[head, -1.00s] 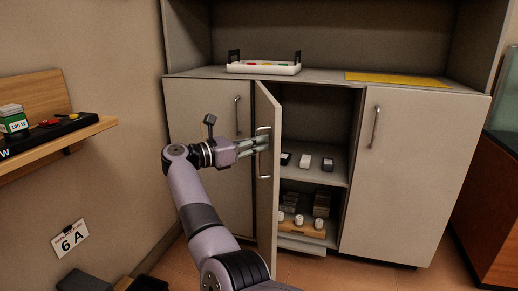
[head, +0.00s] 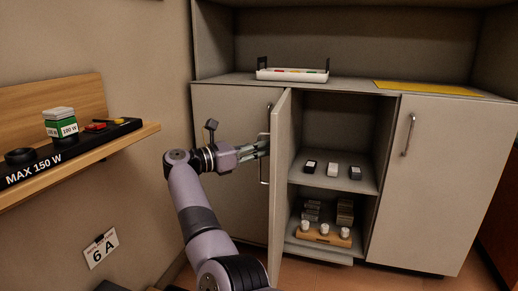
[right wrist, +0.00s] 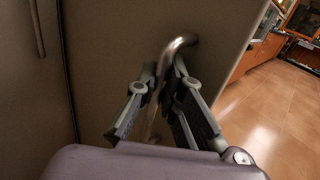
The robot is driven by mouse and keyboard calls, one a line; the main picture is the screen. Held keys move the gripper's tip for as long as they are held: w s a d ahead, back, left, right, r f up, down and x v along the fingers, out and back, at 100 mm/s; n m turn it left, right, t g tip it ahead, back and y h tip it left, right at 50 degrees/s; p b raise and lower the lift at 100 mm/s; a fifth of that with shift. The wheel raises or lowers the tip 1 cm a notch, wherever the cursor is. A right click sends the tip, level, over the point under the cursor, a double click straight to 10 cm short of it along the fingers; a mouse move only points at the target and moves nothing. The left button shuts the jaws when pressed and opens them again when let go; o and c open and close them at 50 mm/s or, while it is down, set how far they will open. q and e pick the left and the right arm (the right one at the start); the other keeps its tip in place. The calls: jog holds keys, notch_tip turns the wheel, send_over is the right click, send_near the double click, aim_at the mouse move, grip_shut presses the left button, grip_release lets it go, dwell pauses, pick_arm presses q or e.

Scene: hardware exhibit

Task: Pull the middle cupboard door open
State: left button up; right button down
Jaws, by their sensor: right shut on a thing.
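The middle cupboard door (head: 282,190) stands wide open, swung out to the left, with its inner face showing in the head view. The open middle compartment (head: 338,115) shows beside it. The door's metal bar handle (head: 264,170) is on the outer face; its bent end also shows in the right wrist view (right wrist: 180,48). My right gripper (head: 264,147) is shut on the handle. Its fingers (right wrist: 166,100) lie on either side of the bar, with the lower part of the bar partly hidden. My left gripper is out of view.
A shelf (head: 150,132) with a black strip sticks out from the left wall near my arm. The left door (head: 230,150) and right door (head: 425,180) are closed. A white tray (head: 290,75) stands on the counter. Small items lie on the compartment's shelves.

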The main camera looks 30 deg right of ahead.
jog(key=c, duration=1.7)
grip_release()
jog(key=shift+a, duration=0.1)
jog(key=a, duration=1.2)
jog(key=shift+w, duration=0.15)
jog(key=shift+d, duration=0.1)
